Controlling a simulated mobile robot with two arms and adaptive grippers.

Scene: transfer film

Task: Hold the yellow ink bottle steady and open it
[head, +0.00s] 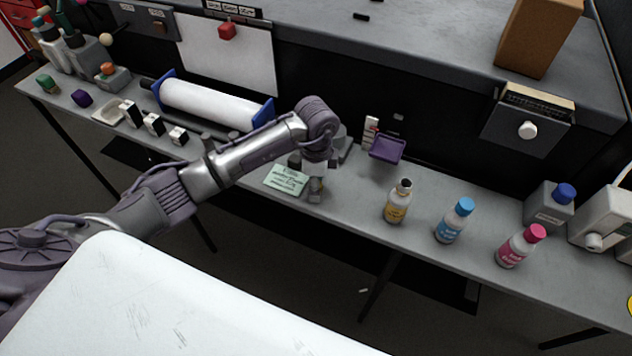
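The yellow ink bottle (396,206) stands upright on the grey bench, right of the middle. Its top looks dark, with no coloured cap visible like those on the blue-capped bottle (454,222) and pink-capped bottle (521,246). My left gripper (316,188) points down over the bench beside a pale green note, left of the yellow bottle and apart from it. A small yellowish spot shows at its fingers; I cannot tell what it is or whether the fingers are shut. My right gripper is not in view.
The green note (284,180) lies below my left wrist. A purple holder (387,149) stands behind the yellow bottle. A white roll (207,103) lies at the left. A grey container with a blue lid (550,205) stands at the right. Bench between note and yellow bottle is clear.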

